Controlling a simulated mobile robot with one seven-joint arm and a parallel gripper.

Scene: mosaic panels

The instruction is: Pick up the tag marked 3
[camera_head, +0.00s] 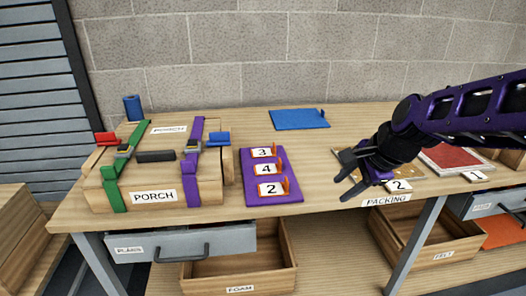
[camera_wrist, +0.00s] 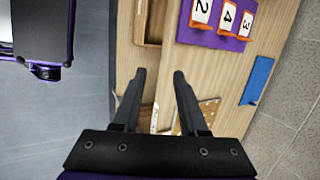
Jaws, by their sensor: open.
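The tag marked 3 (camera_head: 262,152) is a white label on an orange holder. It stands at the back of a purple board (camera_head: 257,198) on the bench, behind the tag marked 4 (camera_head: 266,169) and the tag marked 2 (camera_head: 271,189). In the wrist view the tag marked 3 (camera_wrist: 247,23) is at the upper right. My gripper (camera_head: 340,168) is open and empty above the bench, to the right of the purple board and apart from it. In the wrist view its two dark fingers (camera_wrist: 158,75) are spread.
A box marked PORCH (camera_head: 153,196) with green and purple straps stands left of the board. A blue panel (camera_head: 298,119) lies behind. Another tag marked 2 (camera_head: 399,186) is under my arm, near a red panel (camera_head: 445,157). Open drawers (camera_head: 240,288) stick out below the front edge.

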